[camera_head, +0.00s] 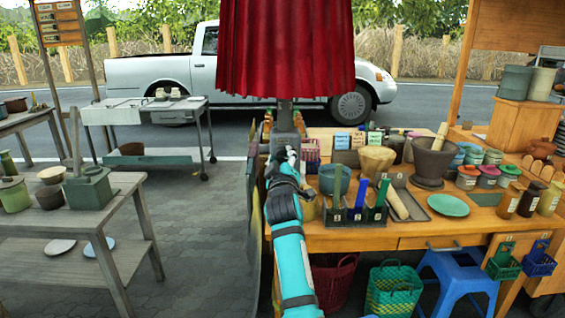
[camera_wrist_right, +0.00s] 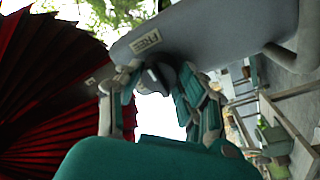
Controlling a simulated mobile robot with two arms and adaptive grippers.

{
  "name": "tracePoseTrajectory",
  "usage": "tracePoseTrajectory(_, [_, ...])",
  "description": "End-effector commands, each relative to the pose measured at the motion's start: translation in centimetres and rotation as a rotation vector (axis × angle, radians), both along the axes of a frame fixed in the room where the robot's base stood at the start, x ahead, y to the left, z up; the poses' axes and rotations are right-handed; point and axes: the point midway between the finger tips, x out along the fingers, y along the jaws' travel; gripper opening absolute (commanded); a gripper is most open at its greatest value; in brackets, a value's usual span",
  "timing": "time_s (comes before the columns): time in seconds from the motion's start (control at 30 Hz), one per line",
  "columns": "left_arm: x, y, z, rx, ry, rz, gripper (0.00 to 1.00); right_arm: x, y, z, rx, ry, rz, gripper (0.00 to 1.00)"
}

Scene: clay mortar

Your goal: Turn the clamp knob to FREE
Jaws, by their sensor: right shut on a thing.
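A closed red parasol (camera_head: 285,50) hangs over a grey post (camera_head: 285,115) in the head view. My right gripper (camera_head: 284,158) is raised at the post below the cloth. In the right wrist view, the fingers of my right gripper (camera_wrist_right: 160,85) are closed around a dark grey clamp knob (camera_wrist_right: 165,75), which they partly hide. A label reading FREE (camera_wrist_right: 147,41) is on the grey clamp body (camera_wrist_right: 225,30) just above the knob. I cannot tell which way the knob points. My left gripper is not in view.
A wooden stall table (camera_head: 390,240) with bowls, jars and a stone mortar (camera_head: 433,160) stands right of the post. A grey bench (camera_head: 85,225) stands at left. Paved ground between them is open. A white pickup (camera_head: 205,75) is behind.

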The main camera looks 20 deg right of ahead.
Motion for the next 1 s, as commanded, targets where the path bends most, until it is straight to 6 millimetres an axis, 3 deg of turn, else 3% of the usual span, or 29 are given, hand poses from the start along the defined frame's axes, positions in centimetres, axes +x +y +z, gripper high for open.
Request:
tracePoseTrajectory(0.37, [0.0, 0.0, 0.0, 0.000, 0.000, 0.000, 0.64, 0.0, 0.0, -0.4, 0.009, 0.006, 0.000, 0.06])
tracePoseTrajectory(0.4, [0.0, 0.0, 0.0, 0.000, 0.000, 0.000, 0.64, 0.0, 0.0, -0.4, 0.009, 0.006, 0.000, 0.40])
tracePoseTrajectory(0.57, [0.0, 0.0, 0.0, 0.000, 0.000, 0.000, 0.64, 0.0, 0.0, -0.3, 0.008, 0.004, 0.000, 0.60])
tracePoseTrajectory(0.87, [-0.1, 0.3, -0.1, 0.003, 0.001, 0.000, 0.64, 0.0, 0.0, 0.1, 0.005, 0.000, -0.001, 0.62])
tracePoseTrajectory(1.0, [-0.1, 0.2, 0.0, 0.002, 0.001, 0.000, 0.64, 0.0, -0.1, 1.7, 0.004, -0.003, -0.002, 0.62])
